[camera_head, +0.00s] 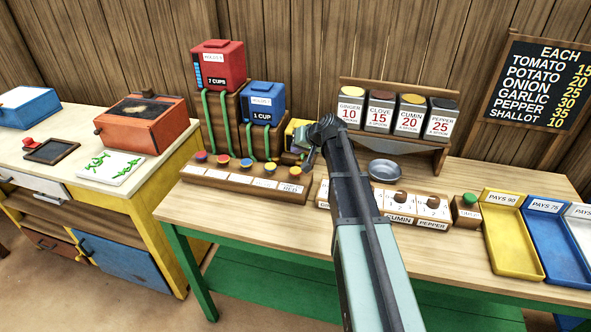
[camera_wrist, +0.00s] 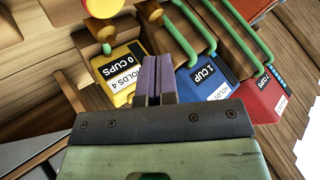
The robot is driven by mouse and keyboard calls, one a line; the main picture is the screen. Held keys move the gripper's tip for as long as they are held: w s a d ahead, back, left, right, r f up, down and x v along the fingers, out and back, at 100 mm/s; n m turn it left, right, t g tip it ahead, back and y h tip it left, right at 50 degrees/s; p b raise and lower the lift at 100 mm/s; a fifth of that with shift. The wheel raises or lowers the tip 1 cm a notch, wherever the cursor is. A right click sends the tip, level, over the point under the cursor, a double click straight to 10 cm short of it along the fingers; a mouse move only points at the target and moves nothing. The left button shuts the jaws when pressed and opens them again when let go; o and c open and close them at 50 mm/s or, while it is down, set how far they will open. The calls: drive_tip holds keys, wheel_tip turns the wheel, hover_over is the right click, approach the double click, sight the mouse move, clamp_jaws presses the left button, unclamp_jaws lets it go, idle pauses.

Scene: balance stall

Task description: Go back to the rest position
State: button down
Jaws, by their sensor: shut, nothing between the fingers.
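My gripper (camera_head: 308,164) is shut and empty. In the head view it hangs at the end of my arm, above the long counter near the row of coloured knobs, and my wrist partly hides the yellow tank (camera_head: 294,134). In the wrist view the two dark purple fingers of my gripper (camera_wrist: 153,62) lie together. Beyond them show the yellow tank, labelled 0 cups (camera_wrist: 124,70), the blue tank, labelled 1 cup (camera_wrist: 203,75), and the red tank (camera_wrist: 262,97). I cannot tell whether the fingers touch anything. No rest position is marked in view.
A spice rack (camera_head: 372,130) with labelled tins and a metal bowl (camera_head: 385,170) stand right of my gripper. A green button (camera_head: 468,205) and pay trays (camera_head: 512,240) are farther right. An orange box (camera_head: 142,122) is on the left counter.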

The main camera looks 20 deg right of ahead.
drive_tip(key=s+f+g, duration=0.1)
drive_tip(key=s, duration=0.1)
drive_tip(key=s+a+f+g, duration=0.1)
drive_tip(key=s, duration=0.2)
drive_tip(key=s+a+g, duration=0.1)
drive_tip(key=s, duration=0.2)
drive_tip(key=shift+f+h, duration=0.3)
drive_tip(key=shift+f, duration=0.1)
drive_tip(key=s+a+f+n+g+h, duration=0.1)
drive_tip(key=s+a+g+h, duration=0.1)
drive_tip(key=s+a, duration=0.4)
drive_tip(key=s+a+f+n+g+h, duration=0.1)
drive_tip(key=s+a, duration=0.6)
drive_tip(key=s, duration=0.7)
drive_tip(key=shift+s+f+n+g+h, duration=0.2)
drive_tip(key=shift+s+n+g+h, duration=0.15)
drive_tip(key=shift+n+g, duration=0.45)
